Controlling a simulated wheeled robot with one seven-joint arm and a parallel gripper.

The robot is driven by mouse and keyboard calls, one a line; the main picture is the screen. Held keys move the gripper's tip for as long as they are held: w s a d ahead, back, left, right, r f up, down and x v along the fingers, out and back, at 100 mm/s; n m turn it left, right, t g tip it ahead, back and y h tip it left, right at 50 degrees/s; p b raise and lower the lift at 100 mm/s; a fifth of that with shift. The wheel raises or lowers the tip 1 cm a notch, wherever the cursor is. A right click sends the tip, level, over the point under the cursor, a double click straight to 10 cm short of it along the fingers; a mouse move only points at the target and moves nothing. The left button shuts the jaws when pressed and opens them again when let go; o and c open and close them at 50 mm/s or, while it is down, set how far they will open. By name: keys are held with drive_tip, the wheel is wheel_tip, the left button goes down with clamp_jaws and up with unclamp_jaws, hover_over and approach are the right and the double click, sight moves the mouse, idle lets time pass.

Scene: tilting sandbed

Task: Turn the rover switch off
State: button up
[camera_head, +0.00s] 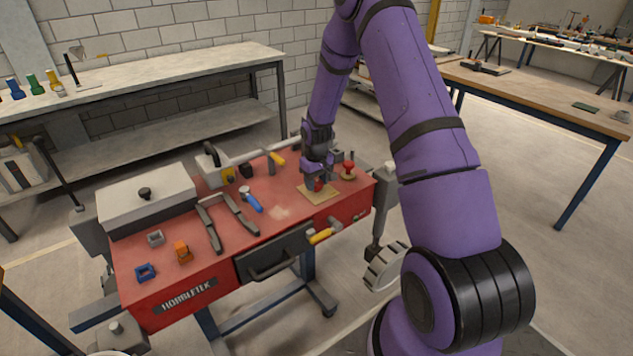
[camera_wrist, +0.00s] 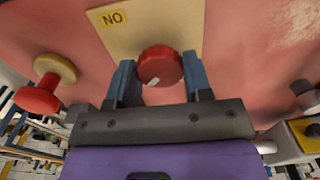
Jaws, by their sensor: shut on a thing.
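The rover switch seems to be the round red knob (camera_wrist: 160,65) on a yellow plate (camera_wrist: 128,30) on the red bench top. The plate bears letters that read "NO" in the wrist view, perhaps "ON" upside down. A small pale mark shows on the knob's near edge. My gripper (camera_wrist: 158,62) has one blue-grey finger on each side of the knob and is shut on it. In the head view, my gripper (camera_head: 318,182) reaches down over the yellow plate (camera_head: 325,196) near the bench's right end and hides most of the knob.
A second red knob (camera_head: 348,167) on a round yellowish base stands close by on the right; it shows at left in the wrist view (camera_wrist: 38,98). Tongs (camera_head: 208,224), a blue-handled tool (camera_head: 253,201) and a lidded grey box (camera_head: 146,205) lie farther left on the bench.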

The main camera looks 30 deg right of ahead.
sight(317, 182)
idle(0.4)
drive_tip(key=o, duration=0.9)
drive_tip(key=shift+r, duration=0.1)
wheel_tip(317, 182, up, 11)
drive_tip(key=shift+f, duration=0.15)
